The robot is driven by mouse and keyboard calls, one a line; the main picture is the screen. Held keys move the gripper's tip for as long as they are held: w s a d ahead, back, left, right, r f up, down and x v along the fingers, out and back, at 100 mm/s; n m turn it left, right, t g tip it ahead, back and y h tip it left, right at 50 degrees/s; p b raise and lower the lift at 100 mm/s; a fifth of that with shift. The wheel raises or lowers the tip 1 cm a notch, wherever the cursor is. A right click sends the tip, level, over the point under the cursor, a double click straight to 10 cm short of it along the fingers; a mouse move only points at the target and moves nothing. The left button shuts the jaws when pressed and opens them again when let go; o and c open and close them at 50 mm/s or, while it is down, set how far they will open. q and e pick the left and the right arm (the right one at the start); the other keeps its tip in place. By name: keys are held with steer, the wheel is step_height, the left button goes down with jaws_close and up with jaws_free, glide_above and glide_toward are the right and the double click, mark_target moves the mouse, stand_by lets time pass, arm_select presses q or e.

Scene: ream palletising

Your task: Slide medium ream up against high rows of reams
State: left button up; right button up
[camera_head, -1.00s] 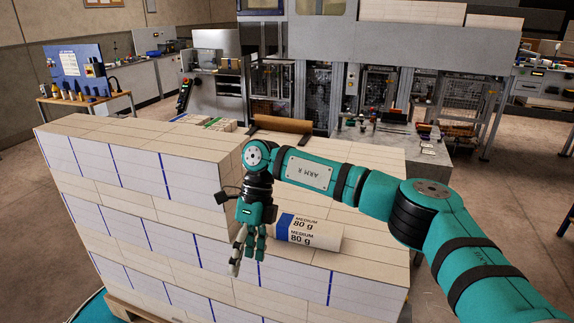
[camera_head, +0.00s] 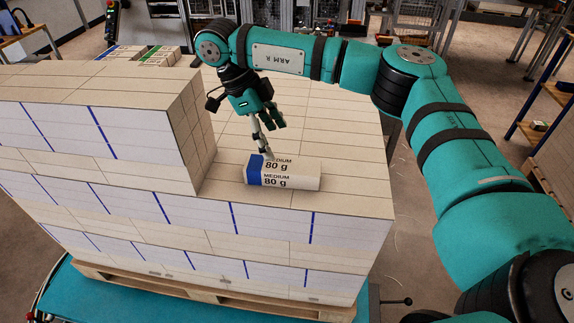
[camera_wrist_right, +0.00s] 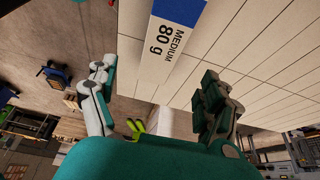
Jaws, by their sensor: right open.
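The medium ream (camera_head: 296,176), white with a blue band at its left end and "MEDIUM 80 g" print, lies on the lower layer of the pallet stack. The high rows of reams (camera_head: 110,128) rise to its left, and a strip of bare top separates it from their side. My right gripper (camera_head: 264,145) is open, fingers pointing down, at the ream's far side near the blue end. I cannot tell whether a finger touches it. In the right wrist view the ream (camera_wrist_right: 174,40) lies beyond the two spread fingers (camera_wrist_right: 155,92). My left gripper is out of view.
The lower layer's top (camera_head: 345,140) is flat and clear behind and right of the ream. The stack stands on a wooden pallet (camera_head: 215,290) over a teal platform (camera_head: 130,305). Small printed packs (camera_head: 160,56) lie behind the high rows.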

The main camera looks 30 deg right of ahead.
mark_target(287, 165)
steer(key=p+x, duration=0.1)
steer(key=x, duration=0.8)
steer(key=shift+w+f, duration=0.1)
steer(key=shift+f, duration=0.1)
steer(key=shift+d+f, duration=0.1)
steer(key=shift+f, duration=0.25)
steer(key=shift+d+f, duration=0.1)
steer(key=shift+f, duration=0.25)
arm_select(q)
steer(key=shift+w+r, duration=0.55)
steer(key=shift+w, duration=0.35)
arm_select(e)
steer(key=shift+c, duration=0.2)
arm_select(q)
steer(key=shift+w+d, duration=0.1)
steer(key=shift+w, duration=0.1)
arm_select(e)
steer(key=c, duration=1.6)
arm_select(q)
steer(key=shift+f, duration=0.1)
